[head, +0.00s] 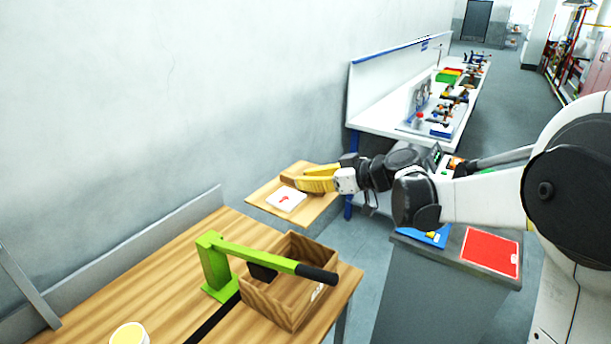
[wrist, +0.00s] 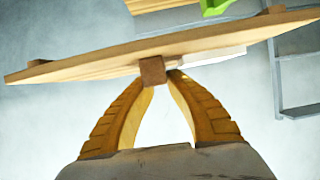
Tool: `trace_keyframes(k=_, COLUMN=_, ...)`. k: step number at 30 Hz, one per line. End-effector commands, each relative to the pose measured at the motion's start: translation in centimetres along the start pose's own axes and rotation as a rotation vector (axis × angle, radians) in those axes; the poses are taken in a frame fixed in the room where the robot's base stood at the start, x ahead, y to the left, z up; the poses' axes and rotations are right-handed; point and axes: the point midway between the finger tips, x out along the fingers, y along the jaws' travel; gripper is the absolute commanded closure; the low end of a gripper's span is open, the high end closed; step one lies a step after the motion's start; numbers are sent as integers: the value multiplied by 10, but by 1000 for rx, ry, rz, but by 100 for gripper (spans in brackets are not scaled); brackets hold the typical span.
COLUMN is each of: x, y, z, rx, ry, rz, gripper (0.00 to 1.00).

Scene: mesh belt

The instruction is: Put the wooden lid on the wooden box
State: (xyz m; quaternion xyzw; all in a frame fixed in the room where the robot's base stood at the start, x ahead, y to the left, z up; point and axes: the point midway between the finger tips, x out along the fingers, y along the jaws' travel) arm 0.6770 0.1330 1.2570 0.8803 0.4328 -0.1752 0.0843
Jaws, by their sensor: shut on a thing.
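The wooden lid (head: 311,210) is a flat light-brown board with a white, red-marked label (head: 286,199). It is held in the air beyond the far right of the wooden table. My yellow gripper (head: 288,181) is shut at it. In the wrist view the fingertips (wrist: 163,77) close on a small brown block (wrist: 152,71) at the edge of the lid (wrist: 95,62), which looks tilted there. The wooden box (head: 268,303) stands open-topped on the table, nearer than the lid and apart from it. Part of its inside is hidden by a green lever.
The green lever device (head: 215,266) stands at the box's left, its black-handled arm (head: 270,257) crossing over the box opening. A yellow-topped round container (head: 129,334) is at the table's front. A grey cabinet (head: 440,285) with a red panel (head: 490,252) is right of the table.

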Motion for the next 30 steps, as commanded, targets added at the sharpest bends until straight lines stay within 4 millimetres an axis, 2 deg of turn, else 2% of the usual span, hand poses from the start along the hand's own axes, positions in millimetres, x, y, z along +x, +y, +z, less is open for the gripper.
trace_keyframes(k=15, x=42, y=1, z=100, rx=0, ry=1, rz=0, gripper=100)
trace_keyframes(k=30, x=55, y=1, z=133, rx=0, ry=1, rz=0, gripper=100)
